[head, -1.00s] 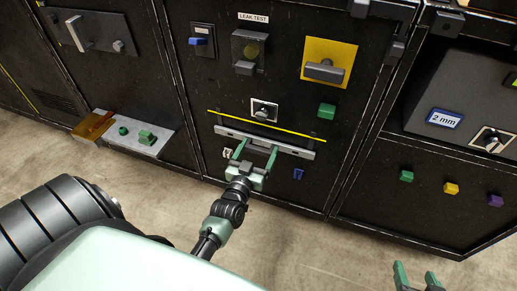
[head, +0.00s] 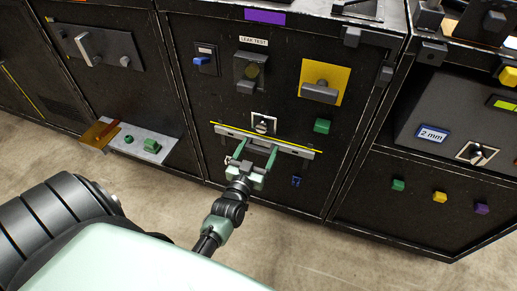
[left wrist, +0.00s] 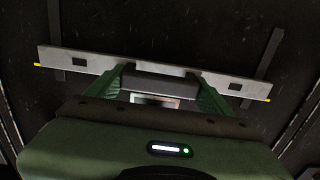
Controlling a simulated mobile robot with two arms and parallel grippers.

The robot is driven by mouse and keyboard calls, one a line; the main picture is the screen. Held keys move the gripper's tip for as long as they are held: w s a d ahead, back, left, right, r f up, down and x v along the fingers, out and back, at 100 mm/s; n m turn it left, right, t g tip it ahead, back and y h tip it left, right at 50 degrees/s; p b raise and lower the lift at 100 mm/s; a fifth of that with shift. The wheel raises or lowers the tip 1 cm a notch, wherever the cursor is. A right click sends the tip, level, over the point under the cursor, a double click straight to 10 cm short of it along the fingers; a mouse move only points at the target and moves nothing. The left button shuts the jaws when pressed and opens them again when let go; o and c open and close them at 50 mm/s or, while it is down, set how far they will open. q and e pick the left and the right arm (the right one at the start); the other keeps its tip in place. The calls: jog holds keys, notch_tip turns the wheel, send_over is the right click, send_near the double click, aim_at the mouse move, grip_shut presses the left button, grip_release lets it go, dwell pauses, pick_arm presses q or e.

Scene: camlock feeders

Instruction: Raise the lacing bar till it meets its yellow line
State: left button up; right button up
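The lacing bar (head: 301,152) is a pale metal bar on the front of the middle black cabinet. The yellow line (head: 318,151) runs along its upper edge, with almost no gap. In the left wrist view the bar (left wrist: 57,58) covers most of the line, and yellow (left wrist: 37,65) shows only at its ends. My left gripper (head: 254,154) is at the middle of the bar. In the left wrist view its fingers (left wrist: 160,88) sit at both ends of the bar's dark handle (left wrist: 160,83), seemingly touching it. My right gripper is out of view.
A dial (head: 263,123) sits just above the bar, with a green knob (head: 322,126) to the right and a yellow plate with a grey handle (head: 320,92) above. A metal ledge (head: 170,149) juts out at left. The floor in front is clear.

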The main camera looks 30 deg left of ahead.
pick_arm(q)
jog(key=o, duration=0.4)
jog(key=shift+r, duration=0.4)
jog(key=shift+c, duration=0.2)
jog(key=shift+f, duration=0.1)
jog(key=shift+s+f, duration=0.1)
jog(key=shift+s, duration=0.25)
jog(key=p+v, duration=0.1)
jog(key=v, duration=0.6)
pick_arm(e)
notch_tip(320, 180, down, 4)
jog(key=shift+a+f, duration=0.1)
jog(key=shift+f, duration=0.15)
pick_arm(q)
jog(key=shift+d, duration=0.1)
